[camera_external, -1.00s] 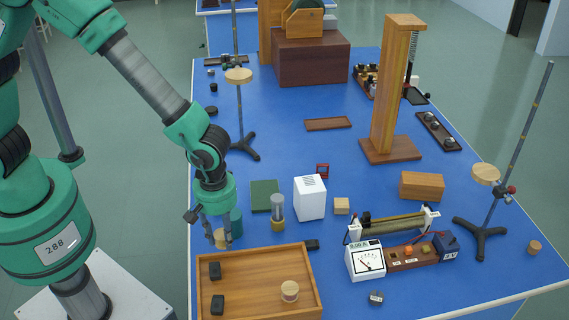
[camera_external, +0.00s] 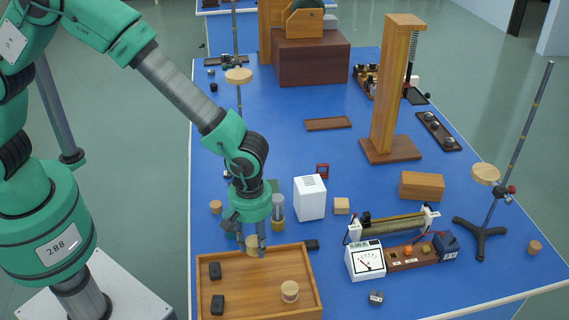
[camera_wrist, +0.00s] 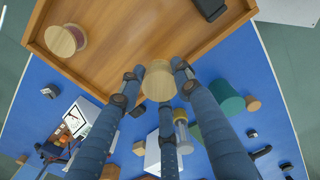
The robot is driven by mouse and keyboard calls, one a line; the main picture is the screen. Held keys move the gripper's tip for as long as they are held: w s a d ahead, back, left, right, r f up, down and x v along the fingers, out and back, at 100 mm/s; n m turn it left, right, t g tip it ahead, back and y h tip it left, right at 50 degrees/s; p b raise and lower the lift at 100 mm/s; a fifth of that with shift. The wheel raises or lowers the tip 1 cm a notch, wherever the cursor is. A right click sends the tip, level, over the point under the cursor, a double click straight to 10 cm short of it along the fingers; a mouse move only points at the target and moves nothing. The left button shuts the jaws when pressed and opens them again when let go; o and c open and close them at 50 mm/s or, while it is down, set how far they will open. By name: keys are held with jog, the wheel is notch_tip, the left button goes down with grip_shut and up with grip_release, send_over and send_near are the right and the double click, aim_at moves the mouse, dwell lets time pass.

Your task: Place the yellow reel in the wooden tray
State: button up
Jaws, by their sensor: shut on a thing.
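My gripper (camera_external: 253,244) is shut on a small pale wooden cylinder, the yellow reel (camera_external: 252,245). In the wrist view the reel (camera_wrist: 158,78) sits upright between my fingers (camera_wrist: 159,88), its round pale top facing the camera and its sides mostly hidden. The wooden tray (camera_external: 262,301) lies at the near left of the bench. The reel is held at the tray's back rim; its height above it is hard to tell. The wrist view shows the tray (camera_wrist: 120,32) at the top.
A dark block (camera_external: 311,245) lies outside the tray's back right corner. A green cylinder (camera_wrist: 218,100) and a glass-and-brass cylinder (camera_external: 278,212) stand behind. The tray's middle is clear.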

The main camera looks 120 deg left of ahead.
send_over(283, 265)
jog(key=shift+f+b, duration=0.3)
jog(key=shift+f, duration=0.1)
jog(key=shift+f+b, duration=0.3)
jog(key=shift+f, duration=1.45)
jog(key=shift+f, duration=0.15)
jog(key=o, duration=1.1)
jog(key=shift+c, duration=0.2)
notch_tip(283, 265, up, 12)
jog(key=p, duration=0.1)
jog(key=shift+r+p, duration=0.2)
jog(key=shift+p, duration=0.15)
